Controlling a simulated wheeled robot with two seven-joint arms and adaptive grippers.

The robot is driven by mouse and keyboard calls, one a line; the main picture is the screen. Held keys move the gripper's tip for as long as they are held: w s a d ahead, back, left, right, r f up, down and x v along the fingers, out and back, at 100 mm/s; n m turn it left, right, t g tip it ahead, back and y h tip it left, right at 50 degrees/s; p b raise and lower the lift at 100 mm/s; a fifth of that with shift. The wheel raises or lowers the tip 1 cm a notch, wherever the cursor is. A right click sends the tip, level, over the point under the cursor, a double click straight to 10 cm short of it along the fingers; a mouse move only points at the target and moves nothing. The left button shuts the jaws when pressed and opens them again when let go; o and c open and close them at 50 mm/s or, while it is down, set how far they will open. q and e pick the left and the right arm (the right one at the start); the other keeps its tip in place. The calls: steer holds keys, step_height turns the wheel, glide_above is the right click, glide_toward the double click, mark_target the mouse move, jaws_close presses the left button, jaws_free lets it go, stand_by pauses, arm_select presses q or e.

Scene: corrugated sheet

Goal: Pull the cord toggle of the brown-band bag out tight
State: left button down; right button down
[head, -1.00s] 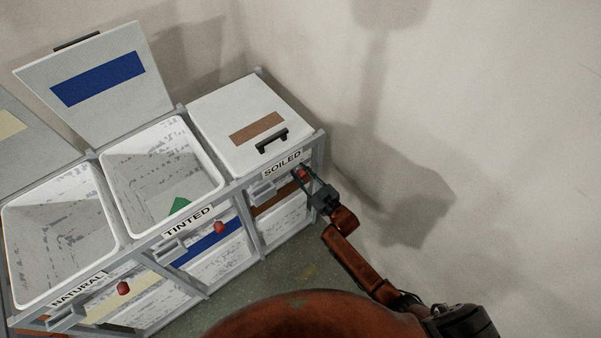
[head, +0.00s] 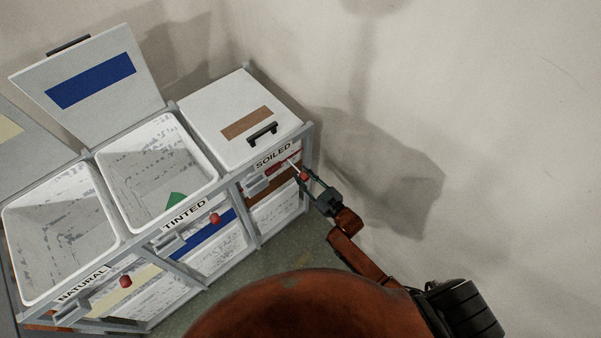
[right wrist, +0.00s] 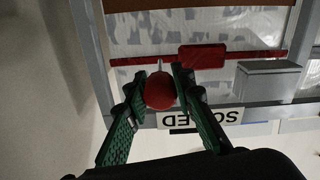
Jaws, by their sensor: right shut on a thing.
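The brown-band bag (head: 272,217) hangs in the frame under the closed lid marked SOILED. Its red cord toggle (head: 303,176) is between the fingers of my right gripper (head: 305,178), which is shut on it. A short pale cord runs from the toggle back to the bag's front, so the toggle stands off from it. In the right wrist view the round red toggle (right wrist: 160,91) sits between the green fingertips (right wrist: 162,80). Behind it are a red strip (right wrist: 140,57) and a red block (right wrist: 202,56) across the bag. My left gripper is not in view.
The closed lid (head: 240,120) has a brown stripe and black handle. To its left are the open TINTED bin (head: 155,170) with a green item inside and the open NATURAL bin (head: 55,225). Their red toggles (head: 214,219) (head: 125,281) hang in front. A bare wall (head: 500,150) stands at right.

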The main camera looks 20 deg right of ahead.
steer(key=shift+s+f, duration=0.15)
steer(key=c, duration=1.8)
jaws_free()
steer(key=shift+d, duration=0.15)
steer(key=shift+o, duration=1)
steer(key=v, duration=1.2)
